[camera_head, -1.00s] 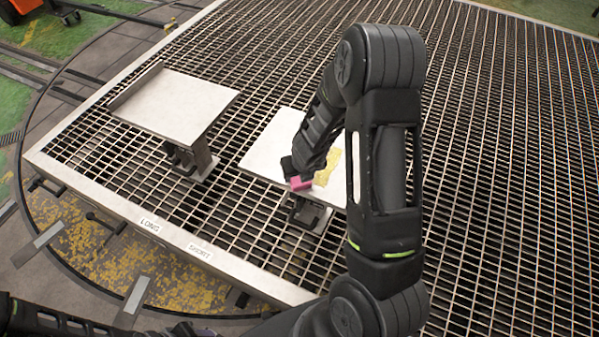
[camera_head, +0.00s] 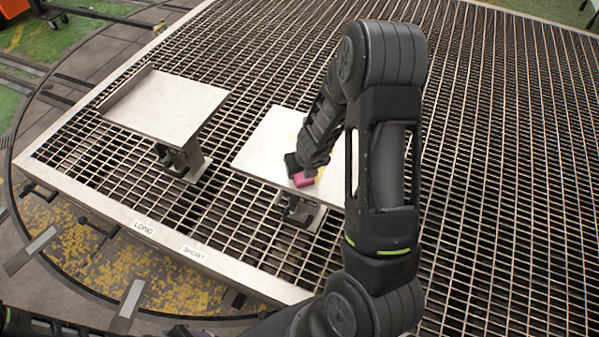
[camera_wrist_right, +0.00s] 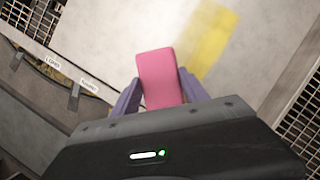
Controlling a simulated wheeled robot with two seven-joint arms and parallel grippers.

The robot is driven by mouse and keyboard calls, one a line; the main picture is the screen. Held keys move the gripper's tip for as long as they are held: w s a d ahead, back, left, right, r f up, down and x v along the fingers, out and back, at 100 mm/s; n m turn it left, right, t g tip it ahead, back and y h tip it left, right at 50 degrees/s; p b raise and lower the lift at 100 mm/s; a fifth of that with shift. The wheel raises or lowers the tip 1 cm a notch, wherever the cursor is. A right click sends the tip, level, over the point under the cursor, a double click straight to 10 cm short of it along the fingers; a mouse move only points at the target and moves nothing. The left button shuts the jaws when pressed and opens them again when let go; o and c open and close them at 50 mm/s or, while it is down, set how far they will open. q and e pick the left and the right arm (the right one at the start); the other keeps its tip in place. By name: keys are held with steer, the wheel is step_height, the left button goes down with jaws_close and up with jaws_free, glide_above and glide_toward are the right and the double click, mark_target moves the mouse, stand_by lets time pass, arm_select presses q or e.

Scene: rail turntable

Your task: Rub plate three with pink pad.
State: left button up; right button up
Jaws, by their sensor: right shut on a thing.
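The pink pad (camera_head: 304,180) is held in my right gripper (camera_head: 300,170), low over the front part of a white plate (camera_head: 262,142) on a stand. In the right wrist view the pad (camera_wrist_right: 160,78) sits between the two purple-grey fingers of the gripper (camera_wrist_right: 160,92). I cannot tell from these views whether the pad touches the plate. A yellow mark (camera_wrist_right: 211,45) lies on the plate beside the pad. My arm hides the plate's right part. No number shows on the plate. My left gripper is not visible.
A second plate (camera_head: 168,105) with a raised left edge stands on a bracket to the left. The metal grating (camera_head: 480,180) spreads around both. Labels LONG (camera_head: 144,229) and SHORT (camera_head: 194,254) are on its front frame.

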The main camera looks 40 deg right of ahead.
steer(key=shift+w+d+f, duration=0.15)
steer(key=shift+w+d, duration=0.15)
steer(key=shift+d, duration=0.45)
steer(key=shift+w+d+r+p, duration=0.1)
steer(key=shift+w+d+p, duration=0.2)
steer(key=shift+d+p, duration=0.35)
steer(key=shift+w+d+r+p, duration=0.1)
steer(key=shift+w+d+p, duration=0.15)
steer(key=shift+d+p, duration=0.35)
steer(key=shift+w+d+f, duration=0.1)
steer(key=shift+w+d, duration=0.15)
steer(key=shift+d, duration=0.05)
